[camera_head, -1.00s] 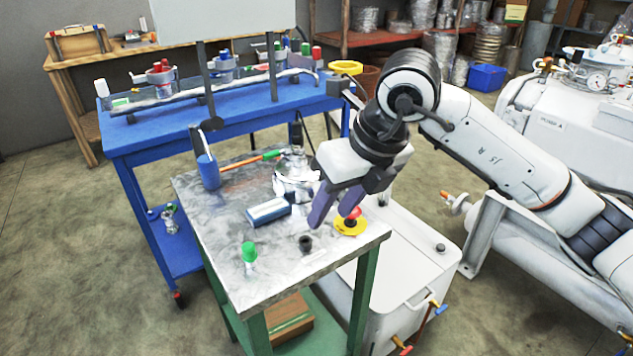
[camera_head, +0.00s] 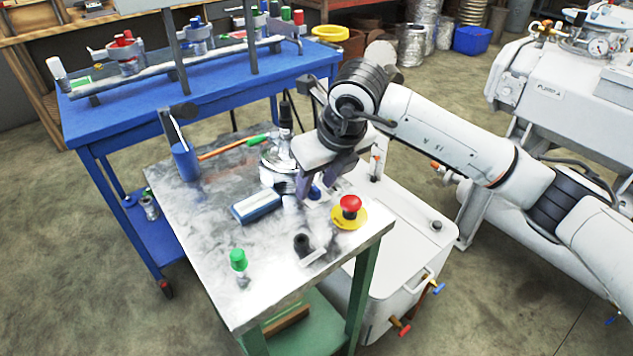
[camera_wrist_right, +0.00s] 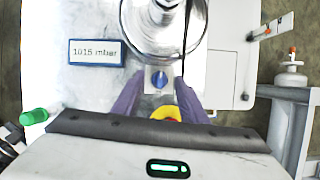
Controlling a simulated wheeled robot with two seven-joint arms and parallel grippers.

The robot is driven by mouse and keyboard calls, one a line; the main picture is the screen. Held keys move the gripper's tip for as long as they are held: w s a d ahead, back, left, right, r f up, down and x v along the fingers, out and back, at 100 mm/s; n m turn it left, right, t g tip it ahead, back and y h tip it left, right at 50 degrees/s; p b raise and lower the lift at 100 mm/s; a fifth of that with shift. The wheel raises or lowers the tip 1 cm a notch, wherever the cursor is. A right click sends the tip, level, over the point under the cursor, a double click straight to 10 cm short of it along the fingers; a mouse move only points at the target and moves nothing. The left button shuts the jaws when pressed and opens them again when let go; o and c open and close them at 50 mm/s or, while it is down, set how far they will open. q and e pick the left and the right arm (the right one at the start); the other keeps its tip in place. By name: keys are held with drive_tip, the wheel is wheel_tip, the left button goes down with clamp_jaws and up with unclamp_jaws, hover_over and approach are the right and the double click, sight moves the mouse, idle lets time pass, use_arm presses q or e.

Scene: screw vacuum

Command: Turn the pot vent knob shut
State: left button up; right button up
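The pot vent knob (camera_wrist_right: 160,79) is a small blue knob on a pale block, just in front of the round silver pot (camera_wrist_right: 163,42) in the right wrist view. In the head view the knob (camera_head: 314,192) shows at the fingertips, beside the pot (camera_head: 278,160). My right gripper (camera_wrist_right: 158,86) is open, with its purple fingers on either side of the knob and a gap at each side. It points down there in the head view too (camera_head: 318,186). Whether it touches the knob cannot be told. My left gripper is not in view.
A red button on a yellow base (camera_head: 349,208) stands close in front of the gripper. A blue-framed display (camera_wrist_right: 95,51) reads 1015 mbar. A green-capped item (camera_head: 239,262) and a black fitting (camera_head: 303,244) stand near the metal table's (camera_head: 205,255) front.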

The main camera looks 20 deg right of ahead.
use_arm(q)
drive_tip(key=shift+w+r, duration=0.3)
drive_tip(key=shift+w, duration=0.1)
use_arm(e)
drive_tip(key=shift+w+f, duration=0.15)
drive_tip(key=shift+f, duration=0.05)
clamp_jaws()
drive_tip(key=shift+n+b, duration=0.45)
drive_tip(key=shift+n, duration=0.05)
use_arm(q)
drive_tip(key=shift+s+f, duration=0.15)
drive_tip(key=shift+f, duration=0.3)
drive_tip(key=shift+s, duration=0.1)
use_arm(e)
unclamp_jaws()
use_arm(q)
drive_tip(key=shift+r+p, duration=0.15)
drive_tip(key=shift+p, duration=0.15)
use_arm(e)
drive_tip(key=v, duration=1)
drive_tip(key=shift+d+r, duration=0.2)
drive_tip(key=shift+d, duration=0.05)
